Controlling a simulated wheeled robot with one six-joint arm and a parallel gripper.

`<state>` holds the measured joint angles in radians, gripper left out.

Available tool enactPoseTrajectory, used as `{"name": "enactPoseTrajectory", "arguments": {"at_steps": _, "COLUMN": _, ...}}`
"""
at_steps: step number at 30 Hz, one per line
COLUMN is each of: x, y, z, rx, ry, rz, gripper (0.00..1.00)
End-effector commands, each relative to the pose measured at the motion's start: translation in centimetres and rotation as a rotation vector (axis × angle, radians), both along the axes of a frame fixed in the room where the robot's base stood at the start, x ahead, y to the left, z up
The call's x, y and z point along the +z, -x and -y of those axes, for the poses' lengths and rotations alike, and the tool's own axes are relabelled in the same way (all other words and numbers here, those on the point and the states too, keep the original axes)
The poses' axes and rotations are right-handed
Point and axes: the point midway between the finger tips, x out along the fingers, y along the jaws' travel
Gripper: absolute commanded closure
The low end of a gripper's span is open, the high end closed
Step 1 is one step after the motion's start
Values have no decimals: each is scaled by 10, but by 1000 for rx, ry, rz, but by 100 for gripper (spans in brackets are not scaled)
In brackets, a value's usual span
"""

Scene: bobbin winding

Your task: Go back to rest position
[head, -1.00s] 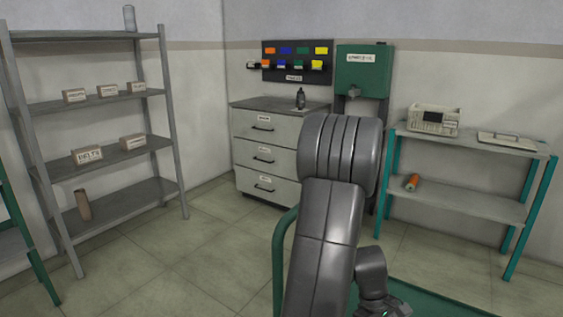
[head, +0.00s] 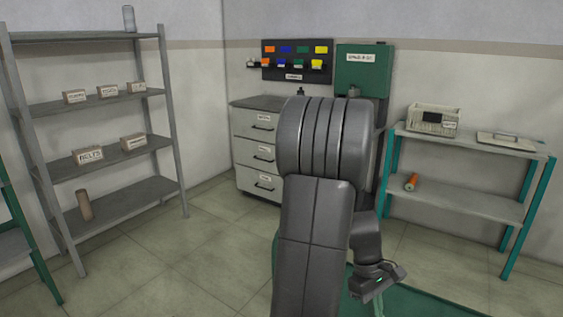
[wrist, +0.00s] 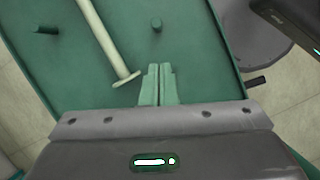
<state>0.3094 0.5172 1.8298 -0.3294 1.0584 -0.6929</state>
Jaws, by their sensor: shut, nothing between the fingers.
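My gripper (wrist: 157,84) shows in the wrist view with its two greenish fingers pressed together and nothing between them. It is over a green surface (wrist: 200,45).
Green pegs (wrist: 156,25) stand up from the green surface. A grey shelf rack (head: 105,95) stands at left, a drawer cabinet (head: 258,150) behind my arm, and a teal-legged shelf (head: 455,205) at right. Floor (head: 160,260) is clear at left.

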Motion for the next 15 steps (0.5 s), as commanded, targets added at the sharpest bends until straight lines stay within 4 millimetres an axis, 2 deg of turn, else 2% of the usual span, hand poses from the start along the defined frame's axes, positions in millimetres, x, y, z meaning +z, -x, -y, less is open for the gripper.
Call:
{"name": "enactPoseTrajectory", "arguments": {"at_steps": 1, "x": -13, "y": 5, "z": 2, "rx": -2, "ry": -1, "rz": -4, "gripper": 100}}
{"name": "enactPoseTrajectory", "arguments": {"at_steps": 3, "x": -26, "y": 9, "z": 5, "rx": -2, "ry": 0, "rz": -4, "gripper": 100}}
{"name": "enactPoseTrajectory", "arguments": {"at_steps": 15, "x": -98, "y": 30, "z": 18, "rx": 2, "ry": -1, "rz": 0, "gripper": 100}}
